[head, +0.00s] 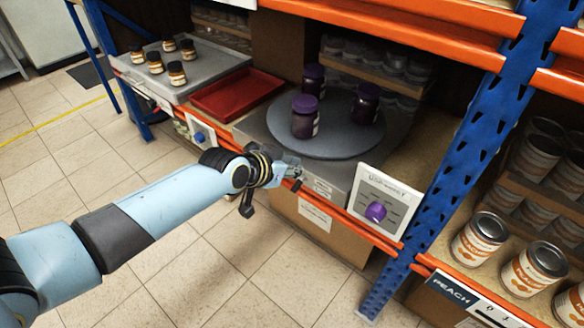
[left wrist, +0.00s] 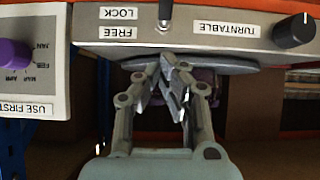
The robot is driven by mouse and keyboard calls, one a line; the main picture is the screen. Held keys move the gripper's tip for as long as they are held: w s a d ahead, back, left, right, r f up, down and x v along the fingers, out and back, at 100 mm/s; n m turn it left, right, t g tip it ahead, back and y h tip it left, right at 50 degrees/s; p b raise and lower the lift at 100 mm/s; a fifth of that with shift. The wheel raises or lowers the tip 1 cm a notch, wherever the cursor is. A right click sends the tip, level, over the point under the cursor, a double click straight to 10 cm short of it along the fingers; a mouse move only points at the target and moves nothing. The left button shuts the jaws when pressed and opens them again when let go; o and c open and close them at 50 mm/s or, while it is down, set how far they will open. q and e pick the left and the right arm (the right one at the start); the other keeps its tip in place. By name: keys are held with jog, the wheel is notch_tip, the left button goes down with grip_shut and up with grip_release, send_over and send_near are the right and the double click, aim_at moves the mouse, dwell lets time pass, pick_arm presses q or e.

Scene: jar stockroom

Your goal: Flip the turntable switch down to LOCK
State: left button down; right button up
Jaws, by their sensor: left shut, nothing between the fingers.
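The turntable switch (left wrist: 164,14) is a small metal lever on the grey turntable front in the left wrist view. Its stem reaches to the picture's top edge, on the side of the LOCK label (left wrist: 118,13), away from the FREE label (left wrist: 120,32). The round grey turntable (head: 335,139) carries three dark purple jars in the head view. My left gripper (head: 294,176) is shut and empty close in front of the turntable housing; its fingers (left wrist: 170,80) show apart from the lever in the wrist view. In the head view, the switch cannot be made out. My right gripper is out of view.
A "use first" panel with a purple dial (head: 376,211) sits right of the turntable, beside the blue upright (head: 460,140). A black knob (left wrist: 294,31) is on the turntable front. A red tray (head: 236,93) lies left. The floor before the shelf is clear.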

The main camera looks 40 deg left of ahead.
pick_arm(q)
jog(key=s+r+p, duration=0.1)
jog(key=s+r, duration=0.2)
jog(key=s, duration=0.6)
jog(key=shift+s+a+r, duration=0.2)
jog(key=shift+a+r, duration=0.1)
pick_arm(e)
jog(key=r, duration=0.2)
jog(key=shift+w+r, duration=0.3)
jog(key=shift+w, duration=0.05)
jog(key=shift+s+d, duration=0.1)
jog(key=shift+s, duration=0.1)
pick_arm(q)
jog(key=s+f+g+y, duration=0.1)
jog(key=s+f+g, duration=0.1)
jog(key=s+f, duration=0.55)
jog(key=s+f+g, duration=0.2)
jog(key=s+f, duration=0.3)
jog(key=f, duration=0.5)
jog(key=s+f+g, duration=0.3)
jog(key=s+f, duration=0.3)
jog(key=s, duration=0.7)
jog(key=s+f+g, duration=0.3)
jog(key=s+f, duration=0.3)
jog(key=s, duration=0.7)
jog(key=shift+y, duration=0.3)
